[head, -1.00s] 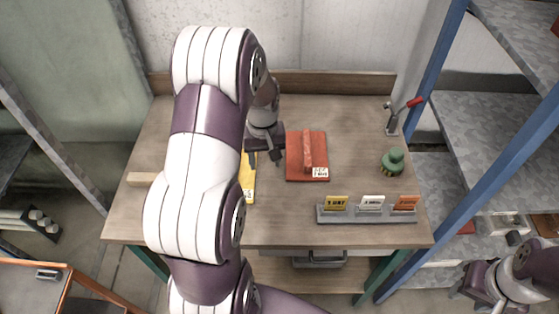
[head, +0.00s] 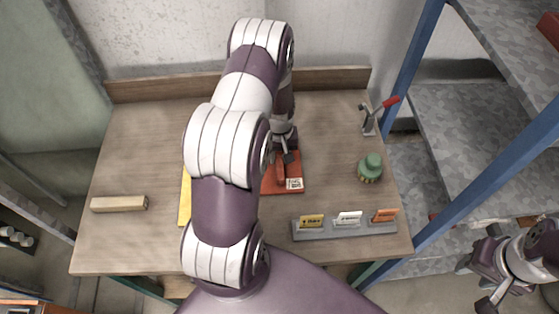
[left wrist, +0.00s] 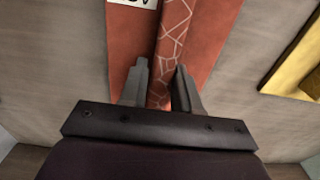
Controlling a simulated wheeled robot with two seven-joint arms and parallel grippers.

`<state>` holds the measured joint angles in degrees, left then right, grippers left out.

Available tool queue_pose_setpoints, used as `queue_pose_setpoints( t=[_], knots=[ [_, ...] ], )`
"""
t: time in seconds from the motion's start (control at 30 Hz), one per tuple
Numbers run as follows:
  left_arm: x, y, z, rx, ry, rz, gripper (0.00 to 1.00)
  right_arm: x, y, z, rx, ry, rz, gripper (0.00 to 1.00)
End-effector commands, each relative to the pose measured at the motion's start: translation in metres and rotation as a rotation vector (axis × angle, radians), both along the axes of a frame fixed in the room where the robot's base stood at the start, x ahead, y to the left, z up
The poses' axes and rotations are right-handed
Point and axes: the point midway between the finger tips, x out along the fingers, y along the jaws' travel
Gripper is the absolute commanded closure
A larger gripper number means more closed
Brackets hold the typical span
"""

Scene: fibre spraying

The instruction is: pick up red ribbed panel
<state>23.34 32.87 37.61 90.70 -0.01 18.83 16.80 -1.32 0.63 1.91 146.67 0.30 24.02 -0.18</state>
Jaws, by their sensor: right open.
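The red ribbed panel (head: 296,170) lies flat on the workbench, with a raised rib along its middle and a white label at its near end. My left arm covers part of it in the head view. My left gripper (head: 286,157) is over the panel. In the left wrist view the left gripper (left wrist: 162,85) has its fingers apart, one on each side of the rib (left wrist: 172,40); I cannot tell whether they touch it. My right gripper (head: 487,296) is open and empty, off the bench at the lower right.
A yellow panel (head: 185,203) lies left of the red one, partly behind my arm. A wooden block (head: 119,204) lies at the left. A grey rack with label cards (head: 345,232), a green knobbed object (head: 370,168) and a red-handled clamp (head: 368,123) stand at the right.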

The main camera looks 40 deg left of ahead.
Motion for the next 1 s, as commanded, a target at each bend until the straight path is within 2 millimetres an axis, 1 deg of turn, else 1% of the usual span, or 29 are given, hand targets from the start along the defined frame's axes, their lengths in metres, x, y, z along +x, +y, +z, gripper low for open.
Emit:
queue_pose_setpoints(
  t=[0.03, 0.07, 0.1, 0.37, 0.47, 0.57, 0.7, 0.8, 0.9, 1.0],
  knots=[
    [0.0, 0.0, 0.0, 0.0, 0.0, 0.0, 0.86, 0.0, 0.0, 0.0, 0.0, 0.0, 0.0, 0.57],
    [0.0, 0.0, 0.0, 0.0, 0.0, 0.0, 0.96, 0.0, 0.0, 0.0, 0.0, 0.0, 0.0, 0.57],
    [0.0, 0.0, 0.0, 0.0, 0.0, 0.0, 1.0, 0.0, 0.0, 0.0, 0.0, 0.0, 0.0, 0.57],
    [0.001, 0.0, 0.002, 0.001, -0.003, 0.0, 1.0, 0.0, 0.0, 0.0, 0.0, 0.0, 0.0, 0.57],
    [0.002, 0.001, 0.007, 0.002, -0.005, 0.0, 1.0, 0.0, 0.0, -0.002, 0.0, 0.0, 0.0, 0.57],
    [0.003, 0.001, 0.024, 0.004, -0.009, 0.0, 1.0, 0.0, 0.0, -0.006, 0.0, 0.0, 0.0, 0.57],
    [0.002, 0.001, 0.057, 0.003, -0.008, 0.0, 1.0, 0.0, 0.0, -0.014, 0.0, 0.0, 0.0, 0.57],
    [0.002, 0.001, 0.078, 0.003, -0.007, 0.0, 1.0, 0.0, 0.0, -0.017, 0.0, 0.0, 0.0, 0.57],
    [0.002, 0.001, 0.093, 0.002, -0.006, 0.0, 1.0, 0.0, 0.0, -0.019, 0.0, 0.0, 0.0, 0.57],
    [0.001, 0.0, 0.1, 0.002, -0.004, 0.0, 1.0, 0.0, 0.0, -0.019, 0.0, 0.0, 0.0, 0.57]
  ],
)
